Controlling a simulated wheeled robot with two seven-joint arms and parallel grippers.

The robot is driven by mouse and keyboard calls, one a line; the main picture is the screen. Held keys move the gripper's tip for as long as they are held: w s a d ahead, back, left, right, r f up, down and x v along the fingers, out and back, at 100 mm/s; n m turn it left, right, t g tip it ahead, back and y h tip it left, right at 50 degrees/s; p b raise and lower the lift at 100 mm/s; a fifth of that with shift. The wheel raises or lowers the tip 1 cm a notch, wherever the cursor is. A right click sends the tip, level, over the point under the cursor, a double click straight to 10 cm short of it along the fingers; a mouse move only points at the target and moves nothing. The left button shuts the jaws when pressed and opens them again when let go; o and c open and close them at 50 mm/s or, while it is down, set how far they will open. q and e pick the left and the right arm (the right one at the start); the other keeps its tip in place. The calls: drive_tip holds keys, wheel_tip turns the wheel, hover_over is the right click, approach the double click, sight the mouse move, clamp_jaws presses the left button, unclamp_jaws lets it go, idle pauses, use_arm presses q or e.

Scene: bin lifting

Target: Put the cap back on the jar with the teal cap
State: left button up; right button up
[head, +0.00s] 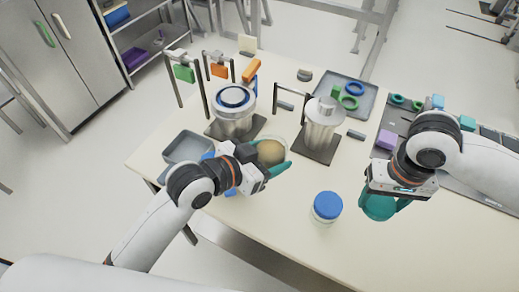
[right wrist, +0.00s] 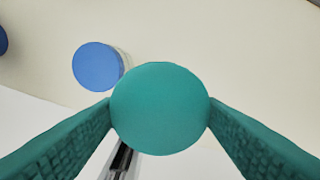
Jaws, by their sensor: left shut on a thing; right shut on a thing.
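The teal cap (head: 378,207) is held by my right gripper (head: 384,200), over the front right of the table. In the right wrist view the teal cap (right wrist: 160,108) sits round and face-on between the two teal fingers, touching both. An open jar with tan contents (head: 271,152) is at my left gripper (head: 272,166), near the table's middle left. My left gripper is shut on this jar, with one teal finger along its near side; the other finger is mostly hidden. The cap and the open jar are well apart.
A jar with a blue cap (head: 327,206) stands between the grippers near the front edge; it also shows in the right wrist view (right wrist: 97,66). Two metal canisters (head: 234,120) (head: 322,122) stand behind. A grey bin (head: 188,147) is left, a tray (head: 366,90) behind.

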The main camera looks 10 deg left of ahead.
drive_tip(key=w+a+r+n, duration=0.1)
drive_tip(key=w+a+r, duration=0.25)
drive_tip(key=a, duration=0.35)
drive_tip(key=w+a+r+n, duration=0.1)
drive_tip(key=w+a+r, duration=0.25)
drive_tip(key=a, duration=0.25)
wheel_tip(320, 180, up, 8)
drive_tip(key=n, duration=0.2)
hover_over(271, 141)
drive_tip(key=shift+r, duration=0.1)
drive_tip(key=shift+f, duration=2)
drive_tip(key=shift+f, duration=0.85)
drive_tip(key=shift+f, duration=0.65)
